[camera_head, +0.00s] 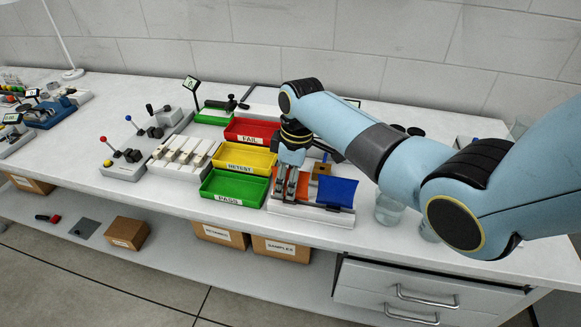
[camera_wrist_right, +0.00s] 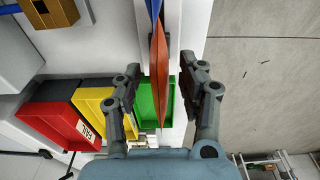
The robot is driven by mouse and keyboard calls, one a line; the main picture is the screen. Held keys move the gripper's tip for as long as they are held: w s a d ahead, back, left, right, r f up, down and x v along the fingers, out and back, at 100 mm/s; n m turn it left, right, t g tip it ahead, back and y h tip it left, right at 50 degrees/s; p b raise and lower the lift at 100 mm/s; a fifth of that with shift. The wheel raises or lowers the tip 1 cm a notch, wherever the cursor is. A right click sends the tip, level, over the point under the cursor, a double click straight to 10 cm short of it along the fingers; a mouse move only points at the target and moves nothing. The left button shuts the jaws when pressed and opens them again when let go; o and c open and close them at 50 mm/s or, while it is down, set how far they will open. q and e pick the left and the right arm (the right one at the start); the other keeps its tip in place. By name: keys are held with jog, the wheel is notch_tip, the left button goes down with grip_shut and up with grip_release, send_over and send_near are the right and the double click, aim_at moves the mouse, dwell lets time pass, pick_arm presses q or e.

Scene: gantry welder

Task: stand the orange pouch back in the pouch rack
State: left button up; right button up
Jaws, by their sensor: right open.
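The white pouch rack (camera_head: 312,214) stands near the bench's front edge, right of the green tray. A blue pouch (camera_head: 337,192) stands in it, leaning. The orange pouch (camera_head: 303,186) is left of the blue one, partly hidden by my right gripper (camera_head: 286,191); it looks upright in the rack, but its lower edge is hidden. In the right wrist view the orange pouch (camera_wrist_right: 159,67) lies edge-on between the open fingers of the right gripper (camera_wrist_right: 160,88), with a visible gap on both sides. The blue pouch (camera_wrist_right: 154,9) is just beyond it. My left gripper is not in view.
Green PASS (camera_head: 234,189), yellow RETEST (camera_head: 244,159) and red FAIL (camera_head: 251,131) trays line up left of the rack. A brown block (camera_head: 322,168) sits behind it. A glass beaker (camera_head: 388,209) stands close on the right, beneath my right arm.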

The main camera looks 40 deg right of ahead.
jog(key=r, duration=0.8)
jog(key=s+d+r, duration=0.1)
jog(key=r, duration=0.3)
jog(key=shift+r, duration=0.35)
